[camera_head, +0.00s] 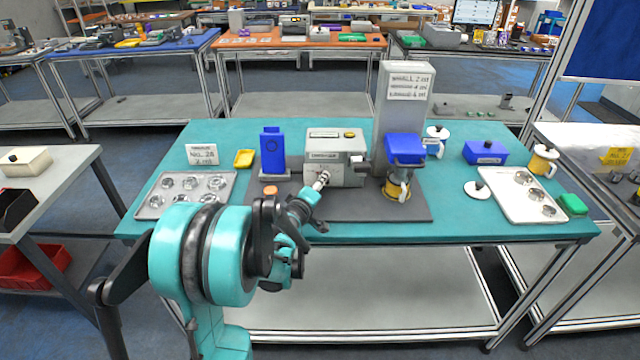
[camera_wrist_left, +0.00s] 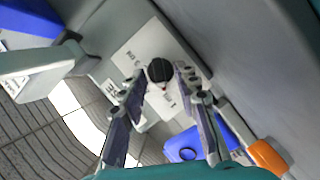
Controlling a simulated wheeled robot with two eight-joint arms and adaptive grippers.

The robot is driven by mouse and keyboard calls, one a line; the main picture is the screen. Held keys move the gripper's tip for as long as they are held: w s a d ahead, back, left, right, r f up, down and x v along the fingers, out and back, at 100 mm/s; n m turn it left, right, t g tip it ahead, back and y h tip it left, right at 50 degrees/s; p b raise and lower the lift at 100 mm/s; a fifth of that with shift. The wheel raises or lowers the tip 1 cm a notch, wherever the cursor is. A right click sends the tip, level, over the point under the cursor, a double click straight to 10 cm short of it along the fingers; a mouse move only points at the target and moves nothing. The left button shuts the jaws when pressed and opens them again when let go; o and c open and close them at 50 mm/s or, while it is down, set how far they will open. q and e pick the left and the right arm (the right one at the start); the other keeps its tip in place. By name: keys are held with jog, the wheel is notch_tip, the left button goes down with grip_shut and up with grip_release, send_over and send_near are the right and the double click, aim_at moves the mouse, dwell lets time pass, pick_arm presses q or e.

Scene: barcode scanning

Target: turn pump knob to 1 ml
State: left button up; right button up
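The pump is a grey box (camera_head: 322,145) with a labelled front, standing on a dark mat in the middle of the teal table. Its knob shows in the left wrist view as a small round dark knob (camera_wrist_left: 160,71) on a pale printed plate (camera_wrist_left: 150,48). My left gripper (camera_head: 320,181) is at the front of the pump, hiding the knob in the head view. In the left wrist view its two fingers (camera_wrist_left: 160,80) are apart, one on each side of the knob. I cannot tell whether they touch it. My right gripper is not in view.
A tall grey column (camera_head: 402,115) with a blue head stands right of the pump, a yellow cup (camera_head: 397,188) below it. A blue block (camera_head: 272,150) and an orange-topped item (camera_head: 270,191) are to the left. Trays lie at the left (camera_head: 226,183) and right (camera_head: 508,212).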

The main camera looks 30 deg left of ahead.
pick_arm(q)
jog(key=v, duration=1.2)
jog(key=shift+f, duration=0.1)
jog(key=s+d+m+g+h, duration=0.1)
jog(key=d+m+g+h, duration=0.3)
jog(key=d, duration=0.7)
jog(key=s+d+f+m+g, duration=0.2)
jog(key=s+d+m, duration=0.2)
jog(key=s, duration=0.3)
jog(key=s+d+f+m+g, duration=0.2)
jog(key=s+d+m, duration=0.3)
jog(key=s, duration=0.3)
jog(key=shift+s+d+f+m+y, duration=0.3)
jog(key=shift+f+m+y, duration=0.1)
jog(key=shift+f+m, duration=0.4)
jog(key=shift+r, duration=0.1)
